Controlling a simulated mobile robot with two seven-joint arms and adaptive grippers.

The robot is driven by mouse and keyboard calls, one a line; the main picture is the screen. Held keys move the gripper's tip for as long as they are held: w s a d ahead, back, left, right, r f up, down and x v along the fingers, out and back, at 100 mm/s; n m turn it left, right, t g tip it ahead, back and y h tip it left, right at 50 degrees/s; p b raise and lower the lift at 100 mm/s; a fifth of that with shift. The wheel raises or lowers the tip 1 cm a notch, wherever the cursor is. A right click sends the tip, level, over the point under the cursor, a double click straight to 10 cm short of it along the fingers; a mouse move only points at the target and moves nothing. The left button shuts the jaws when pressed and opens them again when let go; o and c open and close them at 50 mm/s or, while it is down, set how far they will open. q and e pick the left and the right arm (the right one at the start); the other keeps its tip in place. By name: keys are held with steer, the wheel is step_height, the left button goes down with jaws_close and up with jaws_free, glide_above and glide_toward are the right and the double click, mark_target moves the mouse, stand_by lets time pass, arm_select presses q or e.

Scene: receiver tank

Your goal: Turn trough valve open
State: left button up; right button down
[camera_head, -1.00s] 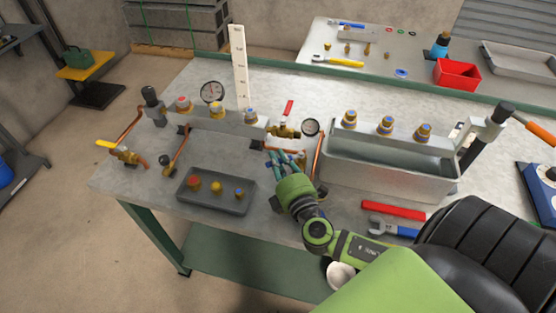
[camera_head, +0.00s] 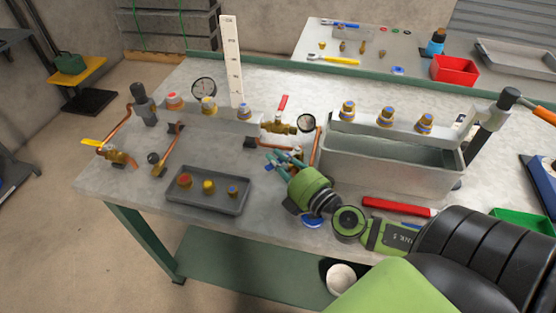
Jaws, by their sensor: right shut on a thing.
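The grey metal trough (camera_head: 385,178) stands on the bench, right of centre. To its left, copper pipework (camera_head: 318,148) comes down beside a brass valve (camera_head: 277,128) with an upright red lever (camera_head: 283,104). My right gripper (camera_head: 284,159) reaches in from the lower right, low by this pipework and just left of the trough. Its fingers are shut on a small part there, seemingly the trough valve's handle. The fingers and green wrist hide most of that part, so its angle cannot be told. My left gripper is not in view.
Round gauges (camera_head: 307,122) (camera_head: 204,88) stand by the pipework. A dark tray (camera_head: 245,205) with several coloured caps lies left of my gripper. A red-handled tool (camera_head: 395,206) lies before the trough. A yellow-levered valve (camera_head: 112,152) is at the left end.

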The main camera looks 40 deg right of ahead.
steer(key=c, duration=1.2)
jaws_free()
steer(key=shift+c, duration=0.2)
steer(key=s, duration=1.2)
steer(key=shift+d, duration=0.35)
